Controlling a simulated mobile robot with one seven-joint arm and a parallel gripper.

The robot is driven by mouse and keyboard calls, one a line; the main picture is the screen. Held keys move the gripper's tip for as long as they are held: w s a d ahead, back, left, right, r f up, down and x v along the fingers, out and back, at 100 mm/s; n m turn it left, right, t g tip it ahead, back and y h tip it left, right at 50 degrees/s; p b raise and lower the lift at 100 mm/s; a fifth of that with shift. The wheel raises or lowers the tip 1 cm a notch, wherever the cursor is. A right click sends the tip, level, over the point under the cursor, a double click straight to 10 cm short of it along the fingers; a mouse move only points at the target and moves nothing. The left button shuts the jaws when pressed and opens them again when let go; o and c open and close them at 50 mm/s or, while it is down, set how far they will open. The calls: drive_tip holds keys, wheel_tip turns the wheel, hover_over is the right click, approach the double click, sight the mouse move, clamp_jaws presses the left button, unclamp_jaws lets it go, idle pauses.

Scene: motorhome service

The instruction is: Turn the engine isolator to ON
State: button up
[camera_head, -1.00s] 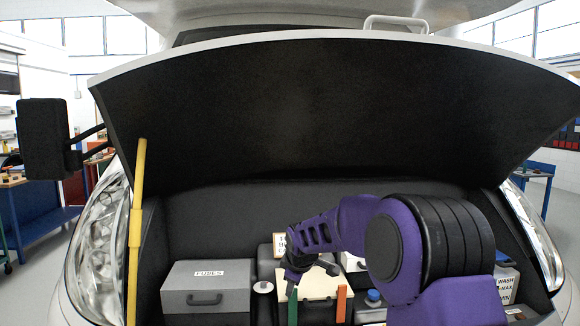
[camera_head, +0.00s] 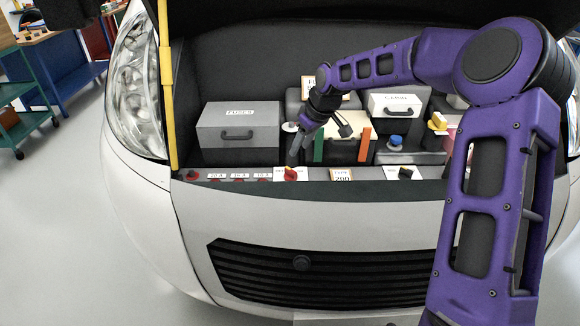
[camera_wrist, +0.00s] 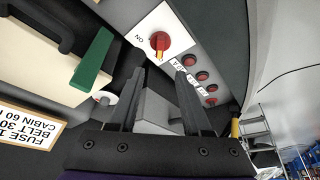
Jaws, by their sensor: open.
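A red rotary knob with a yellow stripe sits on a white plate (camera_head: 281,178) on the front ledge of the engine bay; I take it as the isolator knob (camera_head: 290,172). In the wrist view the knob (camera_wrist: 160,42) lies beyond the fingertips, and "ON" is printed on its plate near one side of it. The yellow stripe does not point at "ON". My gripper (camera_head: 318,142) is above and behind the knob, tilted down. In the wrist view my gripper (camera_wrist: 160,76) is open and empty, with a gap to the knob.
A grey FUSES box (camera_head: 238,126) stands left. A green post (camera_head: 318,146) and an orange post (camera_head: 365,145) rise close to my gripper. Several small red knobs (camera_wrist: 195,75) line the ledge beside the plate. A yellow prop rod (camera_head: 167,90) stands at left.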

sight(289, 169)
drive_tip(key=x, duration=1)
drive_tip(key=shift+w+a+f, duration=0.15)
drive_tip(key=shift+f, duration=0.2)
clamp_jaws()
